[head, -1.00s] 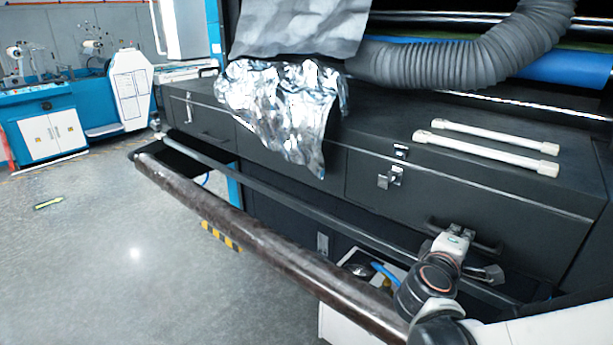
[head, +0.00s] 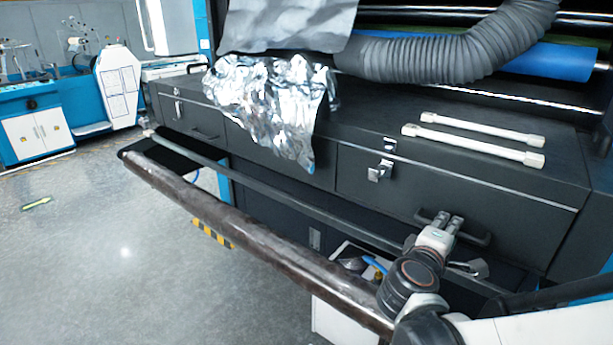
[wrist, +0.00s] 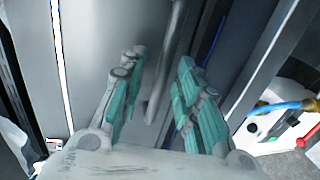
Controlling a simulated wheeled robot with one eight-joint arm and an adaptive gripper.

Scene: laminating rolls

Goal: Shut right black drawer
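The right black drawer (head: 375,205) has a dark front with a bar handle (head: 478,238) and a silver latch (head: 380,171) near its top edge. Its front looks nearly flush with the lid edge above; I cannot tell whether a small gap remains. My gripper (head: 447,220) is at the handle, in front of the drawer. In the wrist view the teal-padded fingers (wrist: 155,95) stand apart, with the handle bar (wrist: 168,70) running between them. The fingers do not visibly clamp it.
A long dark roller (head: 235,235) and a thin rail run in front of the drawers, below my gripper. Two white rods (head: 475,144) lie on the cabinet top. Crumpled silver foil (head: 275,100) hangs over the middle. A white box (head: 335,315) stands below.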

